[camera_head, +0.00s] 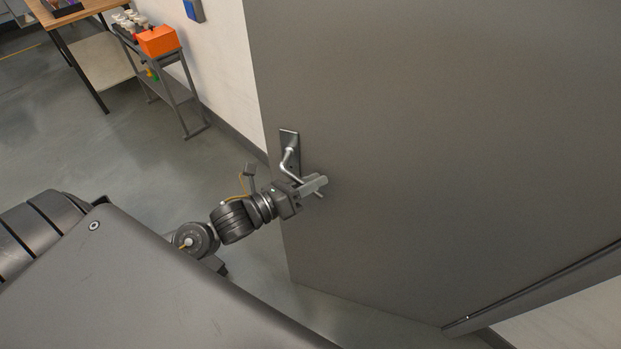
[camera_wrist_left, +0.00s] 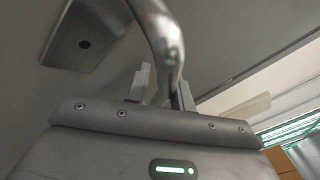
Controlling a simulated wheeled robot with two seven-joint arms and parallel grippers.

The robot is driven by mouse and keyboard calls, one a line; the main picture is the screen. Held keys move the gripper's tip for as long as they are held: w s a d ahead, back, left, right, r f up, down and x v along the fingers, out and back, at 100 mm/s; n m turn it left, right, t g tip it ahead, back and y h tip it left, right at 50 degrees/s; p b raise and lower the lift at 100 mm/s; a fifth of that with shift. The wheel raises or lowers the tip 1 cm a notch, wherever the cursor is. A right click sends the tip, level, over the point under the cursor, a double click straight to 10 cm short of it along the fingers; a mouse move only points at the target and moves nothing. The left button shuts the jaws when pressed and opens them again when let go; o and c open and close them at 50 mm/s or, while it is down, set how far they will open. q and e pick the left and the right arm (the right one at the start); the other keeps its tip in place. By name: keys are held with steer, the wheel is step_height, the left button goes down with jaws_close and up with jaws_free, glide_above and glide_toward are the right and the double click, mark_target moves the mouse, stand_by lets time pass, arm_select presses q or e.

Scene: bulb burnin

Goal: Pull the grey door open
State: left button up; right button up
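The grey door (camera_head: 430,130) fills the right of the head view. Its free edge stands out from the wall line, so it is partly open. A silver lever handle (camera_head: 289,160) on a dark plate sits near that edge. My left gripper (camera_head: 316,185) is at the lever, close to the door face. In the left wrist view, the lever (camera_wrist_left: 164,45) passes between the two fingers (camera_wrist_left: 160,92), which look closed on it. The contact is partly hidden by the gripper body. My right gripper is in neither view.
A grey cart (camera_head: 180,92) with an orange bin (camera_head: 158,40) and small bottles stands along the white wall (camera_head: 228,70). A wooden-topped table (camera_head: 85,10) is at the far left. The floor (camera_head: 110,150) left of the door is clear.

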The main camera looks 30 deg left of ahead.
arm_select(q)
steer(key=shift+s+a+f+b, duration=0.15)
steer(key=shift+s+b, duration=0.15)
steer(key=shift+s, duration=0.15)
steer(key=b+v, duration=0.2)
steer(key=v, duration=0.8)
steer(key=shift+b, duration=0.4)
steer(key=shift+w, duration=0.1)
